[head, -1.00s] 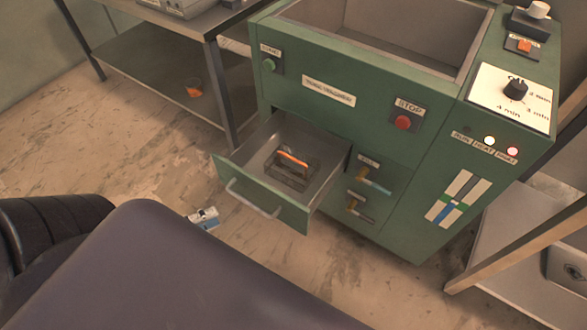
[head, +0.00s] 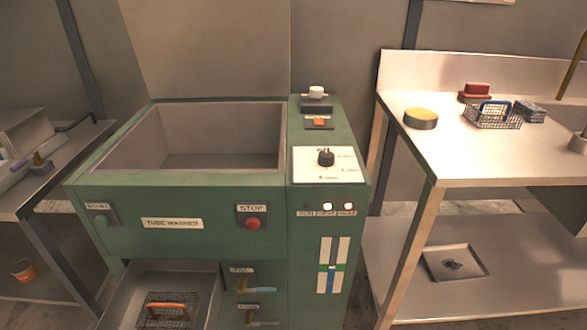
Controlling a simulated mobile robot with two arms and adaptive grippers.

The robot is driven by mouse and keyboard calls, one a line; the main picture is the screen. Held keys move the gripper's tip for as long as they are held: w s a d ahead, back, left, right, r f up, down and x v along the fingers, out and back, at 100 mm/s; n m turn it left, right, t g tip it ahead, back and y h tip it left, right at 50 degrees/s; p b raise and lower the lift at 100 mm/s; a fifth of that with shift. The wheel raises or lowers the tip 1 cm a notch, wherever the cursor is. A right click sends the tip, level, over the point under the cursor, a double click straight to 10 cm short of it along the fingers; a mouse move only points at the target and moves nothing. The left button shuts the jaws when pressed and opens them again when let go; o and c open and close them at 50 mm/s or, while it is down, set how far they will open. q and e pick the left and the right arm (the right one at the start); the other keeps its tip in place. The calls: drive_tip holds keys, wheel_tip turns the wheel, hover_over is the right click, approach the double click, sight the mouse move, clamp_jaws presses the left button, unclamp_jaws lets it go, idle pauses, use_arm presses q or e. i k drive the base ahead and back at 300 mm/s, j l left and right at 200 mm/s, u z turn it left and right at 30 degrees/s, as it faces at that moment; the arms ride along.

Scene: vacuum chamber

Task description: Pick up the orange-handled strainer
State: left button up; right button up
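The orange-handled strainer (head: 168,309) is a dark wire-mesh piece with an orange grip. It lies in the open drawer (head: 206,289) at the lower left of the green tube washer (head: 170,243), near the bottom edge of the head view. Neither of my grippers shows in this view, so their state and distance from the strainer cannot be seen.
A metal table (head: 450,150) on the right bears a blue-handled wire basket (head: 493,114), a yellow-topped round tin (head: 420,118) and a red item (head: 476,90). Its lower shelf holds a tray (head: 456,263). A left bench (head: 75,150) stands beside the washer, with an orange cup (head: 24,270) below.

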sight(168, 311)
drive_tip(key=u, duration=1.3)
